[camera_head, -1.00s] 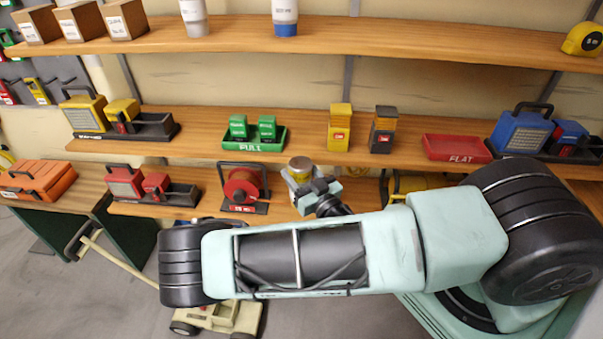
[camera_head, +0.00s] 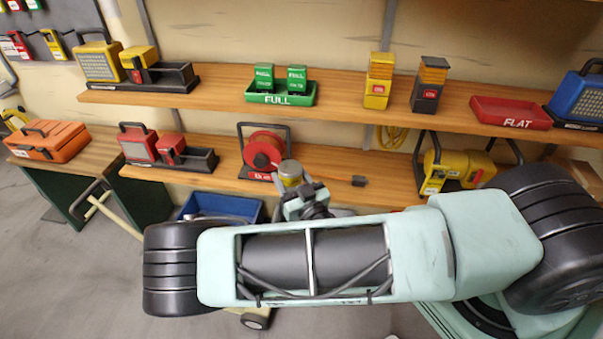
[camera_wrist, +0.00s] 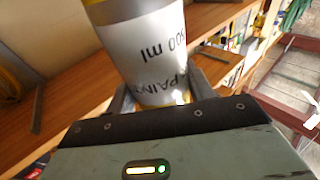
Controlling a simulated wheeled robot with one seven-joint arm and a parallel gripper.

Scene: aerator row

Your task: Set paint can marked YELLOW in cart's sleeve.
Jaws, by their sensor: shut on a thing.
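The paint can (camera_head: 291,172), with a yellowish top, is held upright or nearly so at the front of the lower shelf. In the wrist view the can (camera_wrist: 143,50) shows a white label reading "PAINT" and "500 ml"; the word YELLOW is not readable. My gripper (camera_head: 302,196) is shut on the can, with a finger on each side in the wrist view (camera_wrist: 160,98). The cart is mostly hidden behind my arm. Its pale handle bar (camera_head: 112,215) shows at left and a wheel (camera_head: 256,320) shows below. The sleeve is not visible.
A red cable reel (camera_head: 264,152) stands left of the can on the lower shelf (camera_head: 330,170). A blue bin (camera_head: 220,207) sits below. The floor at left is clear.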

